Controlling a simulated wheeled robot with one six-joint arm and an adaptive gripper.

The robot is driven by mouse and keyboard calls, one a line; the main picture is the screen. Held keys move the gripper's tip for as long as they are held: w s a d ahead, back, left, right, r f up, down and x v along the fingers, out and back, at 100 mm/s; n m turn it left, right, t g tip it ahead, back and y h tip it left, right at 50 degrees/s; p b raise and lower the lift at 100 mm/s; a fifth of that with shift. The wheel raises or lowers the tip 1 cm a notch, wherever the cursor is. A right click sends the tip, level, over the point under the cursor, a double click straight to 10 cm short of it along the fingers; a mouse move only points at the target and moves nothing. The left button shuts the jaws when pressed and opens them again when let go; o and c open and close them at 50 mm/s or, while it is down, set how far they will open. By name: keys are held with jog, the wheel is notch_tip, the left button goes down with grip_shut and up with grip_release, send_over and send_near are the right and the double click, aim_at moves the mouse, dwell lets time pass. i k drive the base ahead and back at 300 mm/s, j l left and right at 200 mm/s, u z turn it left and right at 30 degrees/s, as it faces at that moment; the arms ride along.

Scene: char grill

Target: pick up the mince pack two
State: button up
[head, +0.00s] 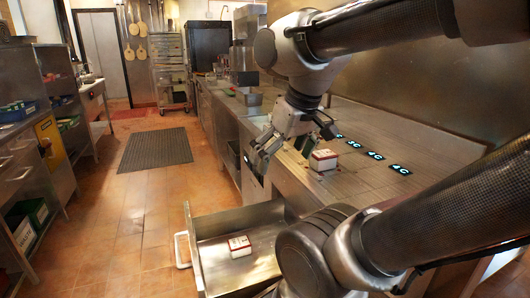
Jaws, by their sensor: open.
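One white pack with red markings (322,160) sits on the steel counter, just right of my gripper. A similar white and red pack (240,246) lies in the open steel drawer (210,262) below. I cannot tell which of the two is mince pack two. My gripper (285,150) is open over the counter's front edge, pointing down, with nothing seen between its fingers. It looks apart from both packs.
The steel counter (350,190) carries dark labels reading 3C and 4C (375,155) along its back. A metal container (249,97) stands farther along it. The open drawer juts into the aisle. The tiled floor (130,220) is clear around a dark mat (155,149).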

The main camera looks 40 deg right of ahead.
aim_at(325, 160)
jog(key=z, duration=1.3)
jog(key=i+l+u, duration=0.25)
jog(key=l+u, duration=0.3)
jog(key=i+l+u, duration=0.1)
jog(key=l+u, duration=0.15)
